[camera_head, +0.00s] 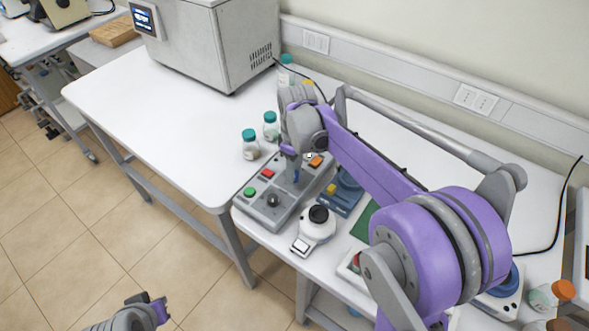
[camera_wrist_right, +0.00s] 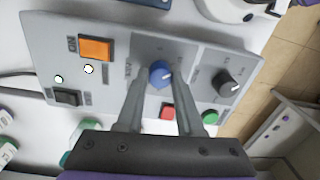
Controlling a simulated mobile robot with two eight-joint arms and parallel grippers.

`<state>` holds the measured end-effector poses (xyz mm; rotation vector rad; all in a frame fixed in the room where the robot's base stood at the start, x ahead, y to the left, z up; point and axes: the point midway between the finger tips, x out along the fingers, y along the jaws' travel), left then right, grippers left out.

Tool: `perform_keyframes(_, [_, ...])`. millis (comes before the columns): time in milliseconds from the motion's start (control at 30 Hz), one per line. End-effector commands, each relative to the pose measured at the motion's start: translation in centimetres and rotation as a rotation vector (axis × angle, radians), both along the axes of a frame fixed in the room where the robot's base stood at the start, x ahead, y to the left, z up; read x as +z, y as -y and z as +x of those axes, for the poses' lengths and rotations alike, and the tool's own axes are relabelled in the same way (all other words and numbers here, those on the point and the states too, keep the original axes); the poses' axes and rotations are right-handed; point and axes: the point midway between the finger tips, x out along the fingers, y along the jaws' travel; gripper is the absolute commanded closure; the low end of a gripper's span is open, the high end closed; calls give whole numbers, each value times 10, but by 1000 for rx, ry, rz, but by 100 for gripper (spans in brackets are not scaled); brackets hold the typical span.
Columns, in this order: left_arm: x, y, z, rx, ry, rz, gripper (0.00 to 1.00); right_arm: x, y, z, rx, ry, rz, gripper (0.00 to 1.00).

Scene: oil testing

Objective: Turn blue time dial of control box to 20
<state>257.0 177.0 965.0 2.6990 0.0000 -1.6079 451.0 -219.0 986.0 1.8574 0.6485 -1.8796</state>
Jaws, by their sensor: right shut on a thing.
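The grey control box (camera_head: 292,200) lies on the white table in the head view, and its panel (camera_wrist_right: 90,20) fills much of the right wrist view. The blue time dial (camera_wrist_right: 160,73) has a white pointer mark; its scale numbers are too small to read. My right gripper (camera_wrist_right: 161,84) is shut on the blue dial, one finger on each side. In the head view my right gripper (camera_head: 294,166) reaches down to the box from above, and the arm hides part of the panel. My left gripper (camera_head: 158,308) is at the bottom left, away from the box.
The panel also bears a black dial (camera_wrist_right: 229,81), an orange switch (camera_wrist_right: 96,48), a red button (camera_wrist_right: 167,111) and a green button (camera_wrist_right: 210,117). Capped jars (camera_head: 250,146) and a white device with a black knob (camera_head: 316,228) stand close to the box. The left table is mostly clear.

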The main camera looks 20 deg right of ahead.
Motion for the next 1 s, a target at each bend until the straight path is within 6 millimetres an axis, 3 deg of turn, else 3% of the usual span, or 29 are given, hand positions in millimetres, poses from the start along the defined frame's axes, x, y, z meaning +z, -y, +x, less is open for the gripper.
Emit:
perform_keyframes(367, [-5, 0, -2, 0, -4, 0, 100, -1, 0, -1, -149, -1, 1, 100])
perform_keyframes(1000, [-17, 0, -7, 0, -13, 0, 100, 0, 0, -1, -729, 0, 0, 100])
